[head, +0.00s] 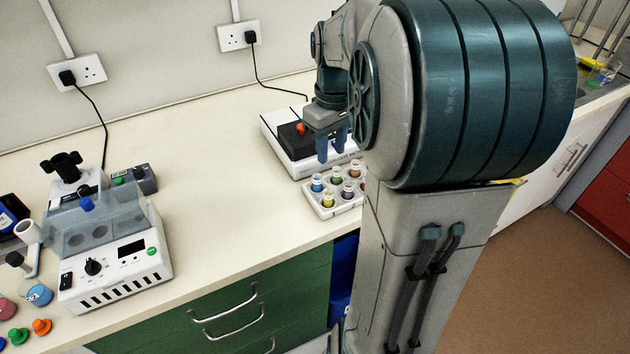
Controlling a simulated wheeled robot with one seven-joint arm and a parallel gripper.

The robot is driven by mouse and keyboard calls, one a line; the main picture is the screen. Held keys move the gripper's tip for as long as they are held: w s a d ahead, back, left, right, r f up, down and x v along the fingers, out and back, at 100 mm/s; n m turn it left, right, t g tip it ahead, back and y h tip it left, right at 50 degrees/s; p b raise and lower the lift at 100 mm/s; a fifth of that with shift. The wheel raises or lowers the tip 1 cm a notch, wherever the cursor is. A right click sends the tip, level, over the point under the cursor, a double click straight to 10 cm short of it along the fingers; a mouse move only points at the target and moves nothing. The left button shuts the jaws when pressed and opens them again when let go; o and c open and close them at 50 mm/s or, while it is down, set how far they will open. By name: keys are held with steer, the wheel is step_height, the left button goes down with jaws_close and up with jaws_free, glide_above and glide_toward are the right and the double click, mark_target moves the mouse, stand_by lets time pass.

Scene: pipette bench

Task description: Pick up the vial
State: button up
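Several small vials with coloured contents, among them a blue one (317,183) and a yellow one (328,200), stand in a white rack (313,201) on the bench in the head view. The frame does not single out one vial. My gripper (332,151) points down above the back of the rack. Its two blue fingers show a gap with nothing visible between them. The fingertips appear above the vials and apart from them. My arm hides the right end of the rack.
A white device with a black top (290,138) stands behind the rack, close to my gripper. A white instrument with a clear lid (118,262) and coloured caps (41,327) are at the left. The middle bench (215,185) is clear.

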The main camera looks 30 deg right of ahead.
glide_above(329, 193)
step_height(329, 193, down, 8)
steer(key=shift+s+a+f+p, duration=0.1)
steer(key=shift+s+f, duration=0.05)
steer(key=shift+f, duration=0.75)
steer(key=shift+s+a+f+p, duration=0.1)
steer(key=shift+s+f, duration=0.05)
steer(key=shift+f, duration=0.8)
steer(key=shift+s+a+f+p, duration=0.1)
steer(key=shift+s+f, duration=0.05)
steer(key=shift+f, duration=0.75)
jaws_close()
